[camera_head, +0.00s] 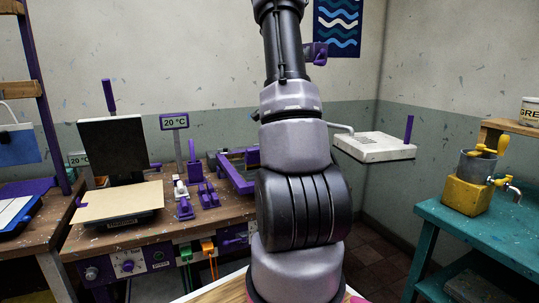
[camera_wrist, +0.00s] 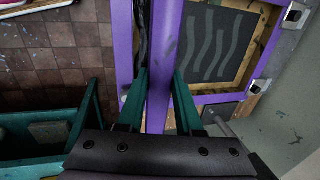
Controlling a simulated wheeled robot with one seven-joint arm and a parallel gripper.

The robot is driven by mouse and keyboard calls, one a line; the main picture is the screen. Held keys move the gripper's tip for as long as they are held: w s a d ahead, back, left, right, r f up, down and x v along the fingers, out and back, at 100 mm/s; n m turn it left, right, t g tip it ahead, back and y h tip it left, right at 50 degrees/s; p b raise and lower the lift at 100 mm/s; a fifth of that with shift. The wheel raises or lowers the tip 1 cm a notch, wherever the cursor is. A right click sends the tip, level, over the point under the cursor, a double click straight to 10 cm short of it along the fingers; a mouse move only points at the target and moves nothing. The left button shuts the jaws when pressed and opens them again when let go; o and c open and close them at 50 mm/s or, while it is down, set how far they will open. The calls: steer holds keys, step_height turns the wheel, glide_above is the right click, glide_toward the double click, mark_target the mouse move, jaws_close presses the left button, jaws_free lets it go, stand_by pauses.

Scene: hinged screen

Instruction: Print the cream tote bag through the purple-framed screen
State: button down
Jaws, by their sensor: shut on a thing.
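The purple-framed screen (camera_wrist: 221,45) shows in the wrist view, with wavy grey stripes on its dark mesh. My gripper (camera_wrist: 159,78) has its two green fingers on either side of a purple bar (camera_wrist: 160,50) along the screen's left side, and is shut on it. In the head view part of a purple frame (camera_head: 236,176) shows left of my arm, which hides the rest and my gripper. A flat cream piece (camera_head: 118,202), which looks like the tote bag, lies on a platen at the left. Its handles cannot be made out.
A black upright plate (camera_head: 112,150) stands behind the cream piece. Small purple-handled tools (camera_head: 185,205) sit on the wooden bench between it and the frame. A white slab (camera_head: 374,147) sticks out right of my arm. A teal table (camera_head: 490,230) stands at the right.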

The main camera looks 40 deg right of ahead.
steer(key=shift+r, duration=1.1)
